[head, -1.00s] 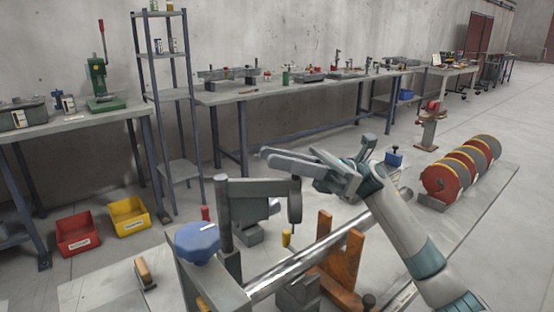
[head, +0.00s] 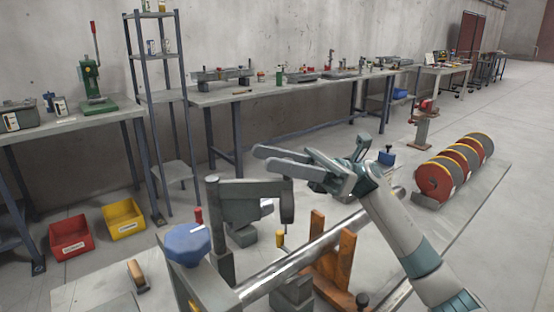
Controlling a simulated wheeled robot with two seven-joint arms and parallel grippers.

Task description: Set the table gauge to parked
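I cannot tell for sure which part is the table gauge. The machine in front of me has a dark post with a grey arm (head: 250,190) ending in a dark round part (head: 286,203). A blue lobed knob (head: 187,243) sits at its left, and a shiny tube (head: 310,255) runs up to the right over an orange cradle (head: 346,258). My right gripper (head: 262,158) hangs above the grey arm, pointing left. Its two fingers look apart, with nothing between them. My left gripper is out of view.
A red bin (head: 70,238) and a yellow bin (head: 124,220) lie on the floor at left. A small blue-topped part (head: 386,158) stands behind my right arm. Benches line the wall.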

